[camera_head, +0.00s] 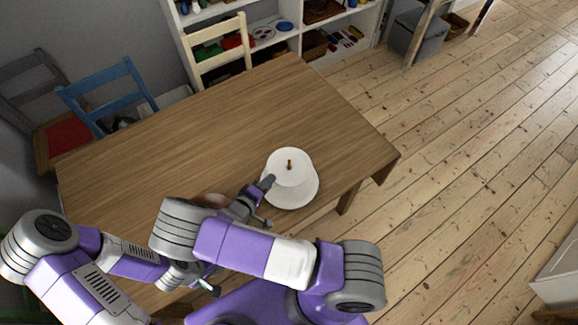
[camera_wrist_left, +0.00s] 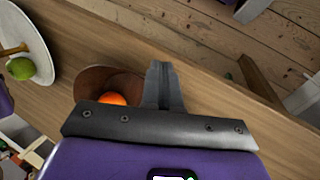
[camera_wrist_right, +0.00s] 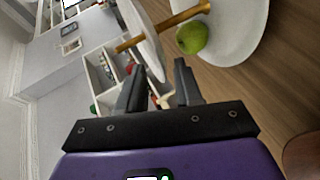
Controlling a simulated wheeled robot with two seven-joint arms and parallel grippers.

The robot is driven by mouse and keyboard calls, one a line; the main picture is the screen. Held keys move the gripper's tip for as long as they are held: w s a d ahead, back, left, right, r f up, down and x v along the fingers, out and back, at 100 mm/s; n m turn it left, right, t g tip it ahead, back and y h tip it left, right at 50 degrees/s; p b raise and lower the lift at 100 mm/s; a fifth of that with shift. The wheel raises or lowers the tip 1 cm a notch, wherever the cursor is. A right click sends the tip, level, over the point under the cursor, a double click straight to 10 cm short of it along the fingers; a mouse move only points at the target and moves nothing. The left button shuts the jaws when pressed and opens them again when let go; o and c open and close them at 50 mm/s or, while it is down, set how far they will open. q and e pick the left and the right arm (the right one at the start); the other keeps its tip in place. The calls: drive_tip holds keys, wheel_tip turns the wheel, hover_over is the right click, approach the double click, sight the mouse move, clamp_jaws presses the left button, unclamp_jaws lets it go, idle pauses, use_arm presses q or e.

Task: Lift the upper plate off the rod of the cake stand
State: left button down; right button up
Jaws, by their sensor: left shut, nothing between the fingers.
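The cake stand is on the wooden table, with its round white upper plate (camera_head: 287,175) above a wider white lower plate (camera_head: 292,203). The brass rod (camera_head: 290,163) pokes up through the upper plate's middle. In the right wrist view the upper plate (camera_wrist_right: 143,42) is seen nearly edge-on, still on the rod (camera_wrist_right: 180,20). My right gripper (camera_wrist_right: 160,82) is open, with the plate's near rim reaching between its fingertips; contact is unclear. It also shows at the plate's left edge in the head view (camera_head: 268,181). My left gripper (camera_wrist_left: 163,70) is shut and empty, away from the stand.
A green fruit (camera_wrist_right: 192,37) lies on the lower plate beside the rod. A brown bowl (camera_wrist_left: 92,82) holding an orange (camera_wrist_left: 112,99) stands left of the stand, partly hidden by my arm in the head view. The table's far half (camera_head: 240,110) is clear. Chairs and shelves stand behind.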

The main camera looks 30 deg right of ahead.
drive_tip(key=shift+x, duration=1.15)
drive_tip(key=shift+a, duration=0.1)
drive_tip(key=shift+w, duration=0.1)
clamp_jaws()
drive_tip(key=shift+r, duration=0.1)
wheel_tip(320, 180, up, 10)
drive_tip(key=p, duration=0.1)
